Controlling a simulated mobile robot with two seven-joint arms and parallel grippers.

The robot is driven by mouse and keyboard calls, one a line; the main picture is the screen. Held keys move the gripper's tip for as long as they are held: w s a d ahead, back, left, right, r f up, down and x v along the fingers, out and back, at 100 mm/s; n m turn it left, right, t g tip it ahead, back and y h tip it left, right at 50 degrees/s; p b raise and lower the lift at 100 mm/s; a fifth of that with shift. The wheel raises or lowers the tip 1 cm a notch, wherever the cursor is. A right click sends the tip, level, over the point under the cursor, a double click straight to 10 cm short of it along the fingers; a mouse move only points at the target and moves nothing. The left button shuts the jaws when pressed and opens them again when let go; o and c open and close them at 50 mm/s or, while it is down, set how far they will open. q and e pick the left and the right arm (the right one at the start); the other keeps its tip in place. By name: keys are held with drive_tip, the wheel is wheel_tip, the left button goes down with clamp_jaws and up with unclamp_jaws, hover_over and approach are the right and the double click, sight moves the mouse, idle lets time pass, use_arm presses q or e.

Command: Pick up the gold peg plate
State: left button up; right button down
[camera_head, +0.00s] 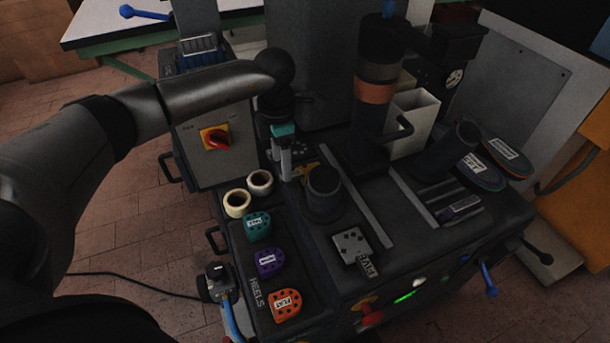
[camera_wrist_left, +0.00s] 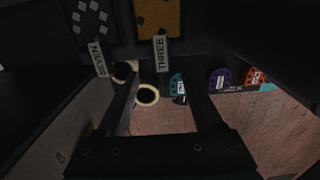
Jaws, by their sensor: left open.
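The gold peg plate (camera_wrist_left: 158,18), with dark square holes and a label reading THREE, shows at the top of the left wrist view. In the head view only a small gold part (camera_head: 307,172) shows beside my left gripper (camera_head: 287,172), which hides the rest. My left gripper, also in the left wrist view (camera_wrist_left: 162,85), is open and points down, with its two fingers apart. I see nothing held between the fingers. The plate lies beyond the fingers in the wrist view. My right gripper is in neither view.
A grey plate labelled SEVEN (camera_wrist_left: 92,18) lies beside the gold one. A grey plate labelled FIVE (camera_head: 352,247) lies nearer the bench front. Teal (camera_head: 257,227), purple (camera_head: 269,263) and orange (camera_head: 285,305) heels and two rings stand left. A dark cup (camera_head: 323,195) stands close to the gripper.

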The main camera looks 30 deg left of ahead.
sight(302, 175)
use_arm(q)
wheel_tip(302, 175, down, 3)
drive_tip(key=shift+d+r+b, duration=0.1)
drive_tip(key=shift+d+b, duration=0.05)
drive_tip(key=shift+b, duration=0.35)
drive_tip(key=shift+f, duration=0.7)
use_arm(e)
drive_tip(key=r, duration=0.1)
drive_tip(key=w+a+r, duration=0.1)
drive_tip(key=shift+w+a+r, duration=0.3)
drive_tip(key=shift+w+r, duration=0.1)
use_arm(q)
clamp_jaws()
drive_tip(key=shift+r, duration=0.1)
